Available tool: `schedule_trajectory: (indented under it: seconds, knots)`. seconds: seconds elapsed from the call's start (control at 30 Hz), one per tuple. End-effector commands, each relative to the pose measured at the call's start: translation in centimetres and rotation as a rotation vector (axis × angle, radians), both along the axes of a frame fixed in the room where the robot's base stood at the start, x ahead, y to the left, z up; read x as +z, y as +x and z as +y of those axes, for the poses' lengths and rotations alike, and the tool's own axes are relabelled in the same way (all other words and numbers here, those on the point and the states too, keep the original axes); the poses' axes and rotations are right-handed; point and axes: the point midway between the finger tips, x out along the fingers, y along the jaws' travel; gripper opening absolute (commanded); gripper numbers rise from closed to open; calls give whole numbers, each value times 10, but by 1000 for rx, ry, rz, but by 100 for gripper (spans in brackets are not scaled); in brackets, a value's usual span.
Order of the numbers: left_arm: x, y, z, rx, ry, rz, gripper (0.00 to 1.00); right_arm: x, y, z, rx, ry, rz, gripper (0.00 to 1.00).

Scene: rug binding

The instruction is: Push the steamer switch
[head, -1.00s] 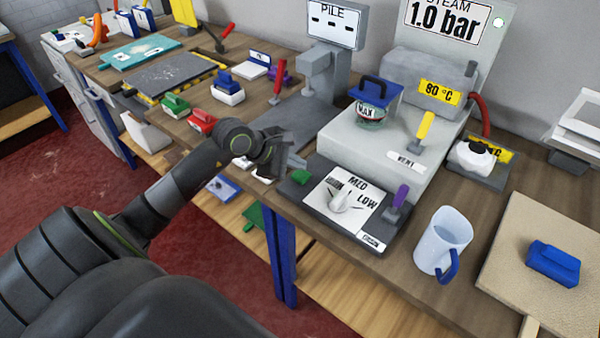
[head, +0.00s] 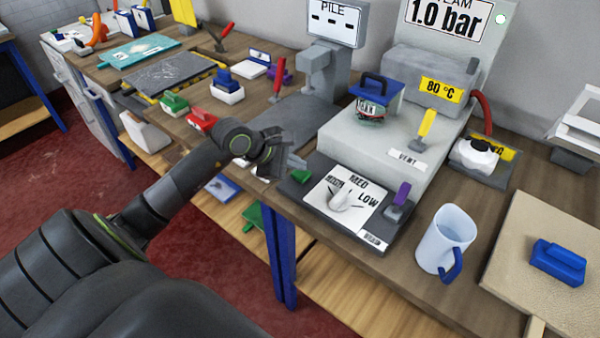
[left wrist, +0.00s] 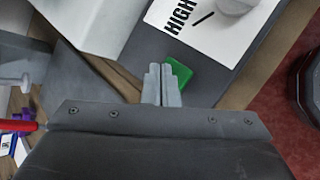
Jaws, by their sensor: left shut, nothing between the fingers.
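A green switch (head: 301,176) sits at the left corner of the dark panel of the steamer (head: 355,150). In the left wrist view the green switch (left wrist: 181,74) shows right at my fingertips, partly covered by them. My left gripper (head: 297,163) is shut and empty, with its grey fingers close over the switch. In the left wrist view its fingers (left wrist: 161,72) lie side by side; I cannot tell whether they touch the switch. My right gripper is not in view.
A white dial plate with a knob (head: 343,200) and a purple-handled lever (head: 398,205) are beside the switch. A pale mug (head: 442,240) stands to the right.

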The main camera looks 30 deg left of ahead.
Motion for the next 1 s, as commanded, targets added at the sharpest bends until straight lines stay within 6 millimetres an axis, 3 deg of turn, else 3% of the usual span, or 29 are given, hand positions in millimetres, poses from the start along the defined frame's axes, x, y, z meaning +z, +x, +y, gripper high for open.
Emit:
schedule_trajectory:
  seconds: [1.0]
  knots:
    - [-7,0,0,0,0,0,0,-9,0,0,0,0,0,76]
